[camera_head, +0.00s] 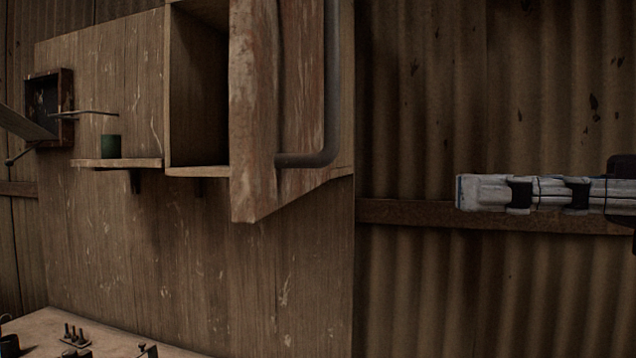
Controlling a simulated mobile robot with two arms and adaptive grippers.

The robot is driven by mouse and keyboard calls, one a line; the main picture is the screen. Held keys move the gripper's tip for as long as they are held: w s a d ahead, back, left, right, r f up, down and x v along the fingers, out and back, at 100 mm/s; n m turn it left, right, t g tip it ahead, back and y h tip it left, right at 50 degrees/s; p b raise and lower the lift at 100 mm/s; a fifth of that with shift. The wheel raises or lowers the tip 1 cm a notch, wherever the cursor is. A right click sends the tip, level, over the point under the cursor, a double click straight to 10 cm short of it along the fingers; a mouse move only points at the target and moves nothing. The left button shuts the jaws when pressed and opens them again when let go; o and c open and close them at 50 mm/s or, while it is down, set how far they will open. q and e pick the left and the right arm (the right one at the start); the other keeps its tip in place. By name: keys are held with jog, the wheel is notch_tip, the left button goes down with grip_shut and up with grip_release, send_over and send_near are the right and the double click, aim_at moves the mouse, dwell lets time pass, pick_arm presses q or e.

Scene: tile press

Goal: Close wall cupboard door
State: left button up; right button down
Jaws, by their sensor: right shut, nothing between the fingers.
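The wall cupboard (197,171) is a wooden box on the plank wall, and its dark inside shows on the left. Its door (255,120) stands open, swung out toward me, with worn reddish-brown paint on its edge. A grey bent-pipe handle (332,90) is on the door's right side. My right gripper (462,192) comes in from the right edge, pointing left. It is shut and empty, well to the right of the door and handle and apart from both. My left gripper is not in view.
A small open wall box (66,95) hangs further left. A bench top (110,338) with small dark fittings is at bottom left. Corrugated metal wall (450,90) fills the right.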

jog(key=s+a+p, duration=0.1)
jog(key=a, duration=0.2)
jog(key=p, duration=0.3)
send_near(278, 188)
jog(key=a, duration=0.4)
jog(key=shift+w+r, duration=0.2)
jog(key=shift+w, duration=0.15)
jog(key=a+p, duration=0.1)
jog(key=a, duration=0.1)
jog(key=shift+w+a+f, duration=0.1)
jog(key=shift+a, duration=0.25)
jog(key=shift+w+a+f, duration=0.1)
jog(key=shift+a, duration=0.05)
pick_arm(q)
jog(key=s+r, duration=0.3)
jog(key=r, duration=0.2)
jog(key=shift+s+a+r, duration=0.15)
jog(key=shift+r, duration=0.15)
